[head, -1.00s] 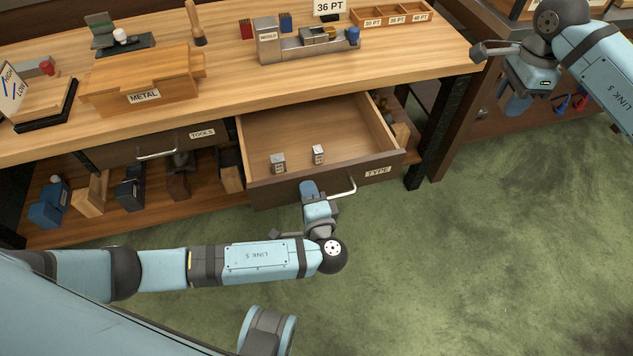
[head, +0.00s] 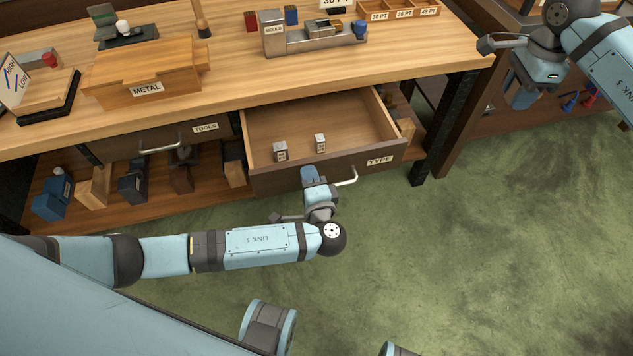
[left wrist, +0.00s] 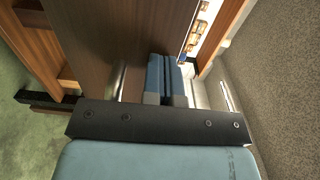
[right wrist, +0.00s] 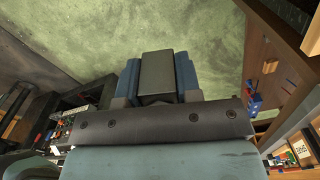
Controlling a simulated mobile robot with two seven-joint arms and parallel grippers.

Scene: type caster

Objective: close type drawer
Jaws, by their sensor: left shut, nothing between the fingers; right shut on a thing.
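The type drawer (head: 330,163) is pulled partly out under the bench, with its dark front labelled TYPE (head: 380,160). Two small metal type blocks (head: 280,151) (head: 320,142) stand inside it near the front. My left gripper (head: 309,176) is shut and empty, its fingertips at the drawer front beside the handle (head: 347,178); exact contact is unclear. The left wrist view shows its blue fingers together (left wrist: 166,80) by the brown drawer front (left wrist: 120,40). My right gripper (head: 522,98) is far right, shut on a dark grey block (right wrist: 158,75).
The closed tools drawer (head: 170,143) is left of the type drawer. Several blocks stand on the lower shelf (head: 105,205). The green floor (head: 460,260) in front is clear.

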